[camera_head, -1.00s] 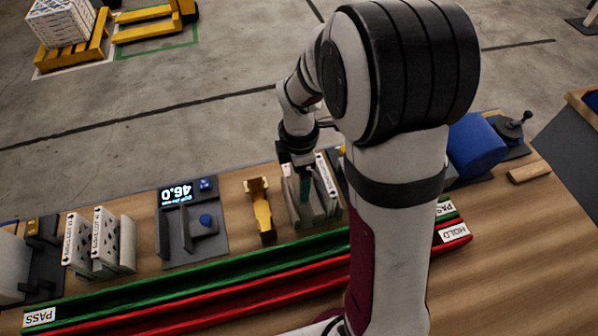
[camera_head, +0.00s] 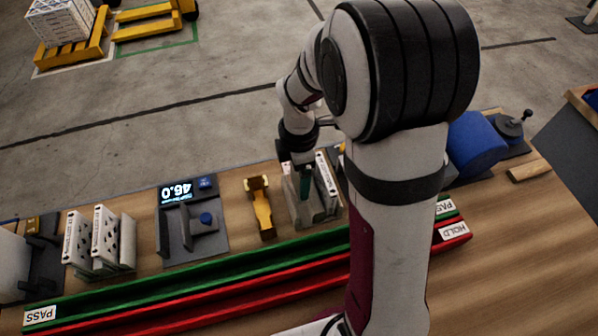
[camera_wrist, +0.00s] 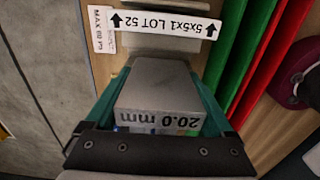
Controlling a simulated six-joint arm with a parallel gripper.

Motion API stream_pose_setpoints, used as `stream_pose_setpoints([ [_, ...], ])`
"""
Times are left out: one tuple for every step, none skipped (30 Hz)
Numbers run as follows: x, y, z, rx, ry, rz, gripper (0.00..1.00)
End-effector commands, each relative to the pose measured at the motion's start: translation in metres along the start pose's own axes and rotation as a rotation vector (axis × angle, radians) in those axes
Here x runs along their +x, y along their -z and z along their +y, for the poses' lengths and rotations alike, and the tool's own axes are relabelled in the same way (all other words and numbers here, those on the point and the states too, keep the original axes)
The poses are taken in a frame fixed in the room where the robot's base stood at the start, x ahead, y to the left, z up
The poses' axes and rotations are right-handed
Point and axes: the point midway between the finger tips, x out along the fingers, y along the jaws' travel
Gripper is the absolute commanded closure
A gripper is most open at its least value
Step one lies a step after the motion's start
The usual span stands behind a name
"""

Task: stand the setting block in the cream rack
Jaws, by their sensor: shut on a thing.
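The setting block (camera_wrist: 160,85) is a grey block marked "20.0 mm", seen from close up in the wrist view. My gripper (camera_head: 304,180) is shut on it, with a teal finger on either side. In the head view the gripper is over a greyish rack (camera_head: 331,207) right of centre, and the arm and fingers hide most of the block. Whether the block's lower end touches that rack cannot be told. A paler, cream-looking rack (camera_head: 127,256) stands at the left, well apart from the gripper, with white labelled filters (camera_head: 100,235) upright in it.
A white filter labelled "5x5x1 LOT 52" (camera_wrist: 165,22) stands close beyond the block. A yellow piece (camera_head: 262,210) and a dark gauge (camera_head: 190,225) reading 46.0 lie between the racks. Green (camera_head: 200,276) and red (camera_head: 200,297) rails run along the near side.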

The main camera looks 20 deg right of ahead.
Motion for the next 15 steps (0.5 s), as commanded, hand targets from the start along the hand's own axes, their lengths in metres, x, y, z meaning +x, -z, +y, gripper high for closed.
stream_pose_setpoints([
  [0.001, 0.0, 0.0, 0.0, 0.0, 0.0, 1.0],
  [0.002, 0.0, 0.0, 0.0, 0.0, 0.0, 1.0],
  [0.003, 0.0, 0.0, 0.0, 0.0, 0.0, 1.0],
  [0.004, 0.0, 0.0, 0.0, -0.001, 0.0, 1.0],
  [0.004, 0.0, 0.0, -0.001, -0.001, 0.0, 1.0],
  [0.006, 0.0, 0.0, -0.001, -0.001, 0.0, 1.0],
  [0.006, 0.0, 0.0, -0.001, -0.001, 0.0, 1.0],
  [0.007, 0.0, 0.0, -0.001, 0.0, 0.0, 1.0],
  [0.009, 0.0, 0.0, 0.0, 0.0, 0.0, 1.0],
  [0.01, 0.0, 0.0, 0.0, 0.001, 0.0, 1.0],
  [0.011, 0.0, 0.0, 0.0, 0.001, 0.0, 1.0],
  [0.012, 0.0, 0.0, -0.001, 0.0, 0.0, 1.0],
  [0.013, 0.0, 0.0, -0.001, 0.0, 0.0, 1.0],
  [0.014, 0.0, 0.0, -0.001, 0.0, 0.0, 1.0],
  [0.015, 0.0, 0.0, 0.0, 0.0, 0.0, 1.0],
])
